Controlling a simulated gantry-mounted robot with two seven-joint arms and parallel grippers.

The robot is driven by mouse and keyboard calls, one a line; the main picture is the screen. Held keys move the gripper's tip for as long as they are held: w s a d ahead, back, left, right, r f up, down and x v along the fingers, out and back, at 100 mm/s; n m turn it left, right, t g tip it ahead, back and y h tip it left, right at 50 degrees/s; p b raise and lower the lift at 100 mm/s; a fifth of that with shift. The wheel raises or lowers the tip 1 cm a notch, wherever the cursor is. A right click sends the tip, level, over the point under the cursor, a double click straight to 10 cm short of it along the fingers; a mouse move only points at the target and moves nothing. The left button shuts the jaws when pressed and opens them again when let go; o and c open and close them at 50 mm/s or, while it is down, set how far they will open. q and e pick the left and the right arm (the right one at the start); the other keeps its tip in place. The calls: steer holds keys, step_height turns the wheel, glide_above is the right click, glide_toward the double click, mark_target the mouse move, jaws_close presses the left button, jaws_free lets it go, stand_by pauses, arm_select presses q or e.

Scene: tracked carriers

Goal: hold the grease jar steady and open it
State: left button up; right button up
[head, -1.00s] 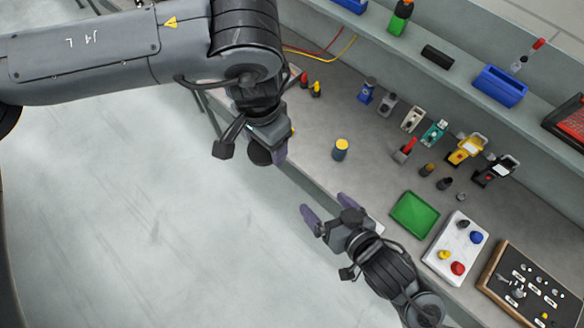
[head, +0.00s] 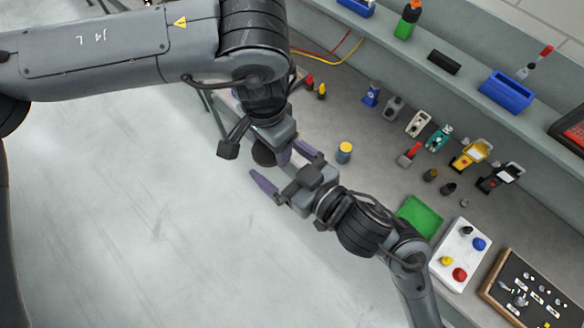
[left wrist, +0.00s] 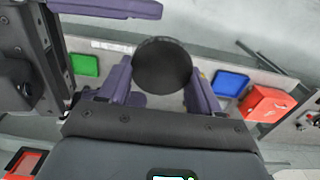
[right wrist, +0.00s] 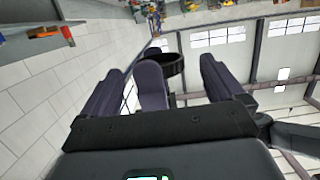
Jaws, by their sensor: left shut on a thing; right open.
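The grease jar shows as a dark round shape (head: 263,155) under my left gripper (head: 276,150) in the head view. In the left wrist view its black round top (left wrist: 162,64) lies between the left fingers, which are shut on it. My right gripper (head: 284,170) is open and close beside the left one, its fingers spread toward the jar. In the right wrist view a black round rim (right wrist: 166,68) shows beyond and between the open right fingers, next to a purple left finger. The right gripper does not visibly touch the jar. The jar's body is mostly hidden.
The grey bench behind holds a yellow-topped blue cylinder (head: 344,152), a green tray (head: 418,217), a white button panel (head: 452,263) and several tools. A shelf with a blue bin (head: 506,90) runs behind. The floor at left is clear.

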mark_target(269, 153)
steer(key=shift+x, duration=1.75)
steer(key=c, duration=0.9)
arm_select(q)
steer(key=o, duration=1.2)
arm_select(e)
steer(key=shift+c, duration=0.9)
arm_select(q)
steer(key=shift+o, duration=0.2)
